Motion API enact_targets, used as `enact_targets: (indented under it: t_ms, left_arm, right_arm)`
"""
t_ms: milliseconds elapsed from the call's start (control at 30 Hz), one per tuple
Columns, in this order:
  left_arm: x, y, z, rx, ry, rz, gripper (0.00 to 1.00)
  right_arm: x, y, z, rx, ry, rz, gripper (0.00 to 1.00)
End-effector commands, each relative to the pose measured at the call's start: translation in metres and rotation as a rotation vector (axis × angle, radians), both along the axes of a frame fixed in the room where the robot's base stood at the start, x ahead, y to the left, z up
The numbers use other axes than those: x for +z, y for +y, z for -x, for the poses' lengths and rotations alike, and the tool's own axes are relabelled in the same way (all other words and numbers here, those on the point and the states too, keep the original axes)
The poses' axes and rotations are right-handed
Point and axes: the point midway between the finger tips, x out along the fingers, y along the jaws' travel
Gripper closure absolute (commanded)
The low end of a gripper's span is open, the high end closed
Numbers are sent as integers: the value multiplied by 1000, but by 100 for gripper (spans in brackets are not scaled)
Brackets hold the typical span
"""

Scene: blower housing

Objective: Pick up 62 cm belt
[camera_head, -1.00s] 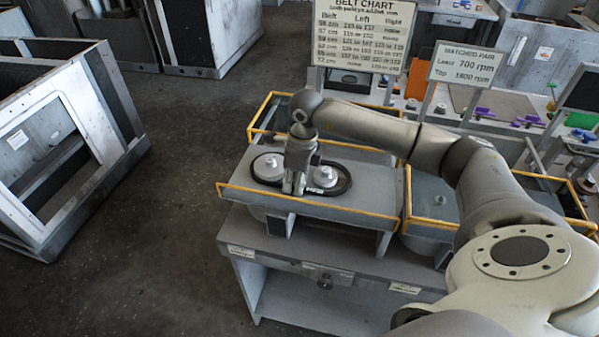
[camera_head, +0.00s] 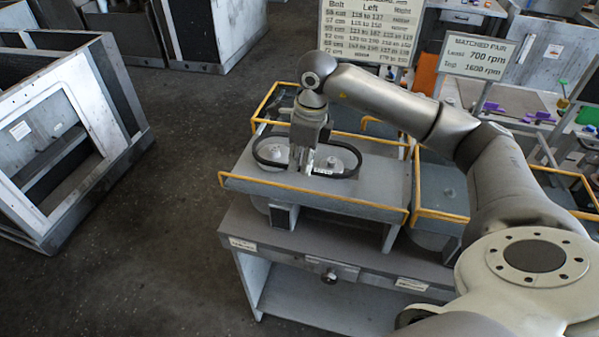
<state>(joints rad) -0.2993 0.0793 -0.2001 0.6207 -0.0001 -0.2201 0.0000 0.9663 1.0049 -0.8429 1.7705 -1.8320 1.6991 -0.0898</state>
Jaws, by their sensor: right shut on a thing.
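A black belt loop (camera_head: 258,143) shows at the left unit of the bench, above its grey plate (camera_head: 375,180). My right gripper (camera_head: 310,168) points down at the middle of the loop and is shut on the belt. The belt looks lifted a little above the plate, over two pale round pulleys (camera_head: 273,154) that show partly inside it. The fingertips are small and partly blended with the belt. No length marking can be read on the belt. My left gripper is not in view.
Yellow rails (camera_head: 310,194) edge the unit. A belt chart (camera_head: 370,30) and a speed sign (camera_head: 474,60) stand behind. Another railed unit (camera_head: 440,185) is at right, partly behind my right arm. A grey frame (camera_head: 95,150) stands at left, with open floor between.

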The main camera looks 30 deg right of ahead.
Motion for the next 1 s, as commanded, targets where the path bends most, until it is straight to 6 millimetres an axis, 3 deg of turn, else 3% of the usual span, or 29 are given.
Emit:
enact_targets:
  t_ms: [167, 500, 700, 1000]
  left_arm:
    - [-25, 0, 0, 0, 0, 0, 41]
    - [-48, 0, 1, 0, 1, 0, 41]
    - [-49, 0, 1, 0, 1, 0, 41]
    - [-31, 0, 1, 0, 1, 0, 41]
  right_arm:
    - [41, 11, 34, 4, -12, 3, 100]
    - [69, 32, 97, 1, -5, 3, 100]
    - [81, 38, 114, -1, -3, 0, 100]
    - [106, 39, 117, -1, -1, 1, 100]
